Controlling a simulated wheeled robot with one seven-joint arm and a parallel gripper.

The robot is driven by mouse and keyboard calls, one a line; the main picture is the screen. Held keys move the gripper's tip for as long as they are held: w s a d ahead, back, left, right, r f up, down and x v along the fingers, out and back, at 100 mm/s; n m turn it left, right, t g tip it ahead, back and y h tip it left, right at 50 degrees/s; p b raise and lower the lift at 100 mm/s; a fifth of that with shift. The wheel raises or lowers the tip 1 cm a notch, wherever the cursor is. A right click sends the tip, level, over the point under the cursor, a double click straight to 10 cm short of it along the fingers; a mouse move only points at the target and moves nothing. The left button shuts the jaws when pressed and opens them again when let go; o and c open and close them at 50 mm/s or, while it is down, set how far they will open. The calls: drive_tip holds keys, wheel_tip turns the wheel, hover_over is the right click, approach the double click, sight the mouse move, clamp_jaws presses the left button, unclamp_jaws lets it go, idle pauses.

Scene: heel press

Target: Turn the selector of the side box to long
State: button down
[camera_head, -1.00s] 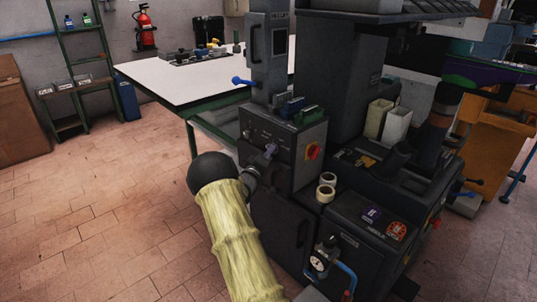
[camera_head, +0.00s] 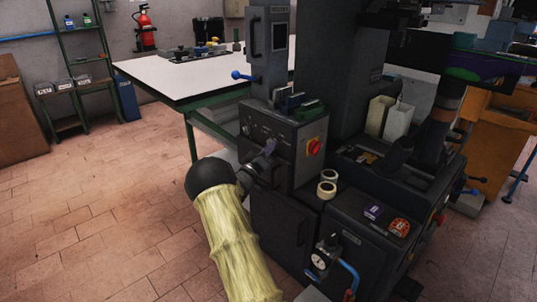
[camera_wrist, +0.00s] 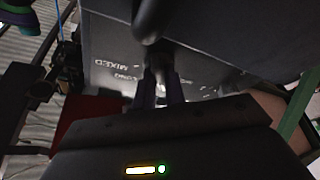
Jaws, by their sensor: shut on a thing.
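The side box (camera_head: 292,136) is a dark grey box on the left of the machine. My gripper (camera_head: 264,158) is at the lower front of this panel, with my arm coming up from below. In the wrist view my gripper (camera_wrist: 160,92) is shut on the selector, between the two dark fingers, close to the panel (camera_wrist: 110,45).
A column with a blue-knobbed lever (camera_head: 243,76) rises behind the box. A white-topped table (camera_head: 170,75) is behind. The tiled floor at left is clear.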

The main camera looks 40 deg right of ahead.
drive_tip(key=m+g+b, duration=0.2)
drive_tip(key=m, duration=0.3)
drive_tip(key=m+g+h+b, duration=0.1)
drive_tip(key=m+g+b, duration=0.1)
drive_tip(key=m, duration=0.4)
drive_tip(key=m+g+h+b, duration=0.1)
drive_tip(key=m+g+b, duration=0.1)
drive_tip(key=m+g, duration=0.2)
drive_tip(key=shift+w+f+m, duration=0.25)
drive_tip(key=shift+w+m, duration=0.15)
drive_tip(key=shift+m, duration=0.4)
drive_tip(key=shift+g, duration=0.3)
drive_tip(key=c, duration=1.5)
unclamp_jaws()
drive_tip(key=shift+r, duration=0.1)
drive_tip(key=shift+o, duration=0.2)
drive_tip(key=shift+a, duration=0.1)
drive_tip(key=p+v, duration=0.3)
drive_tip(key=v, duration=1.4)
drive_tip(key=shift+a, duration=0.2)
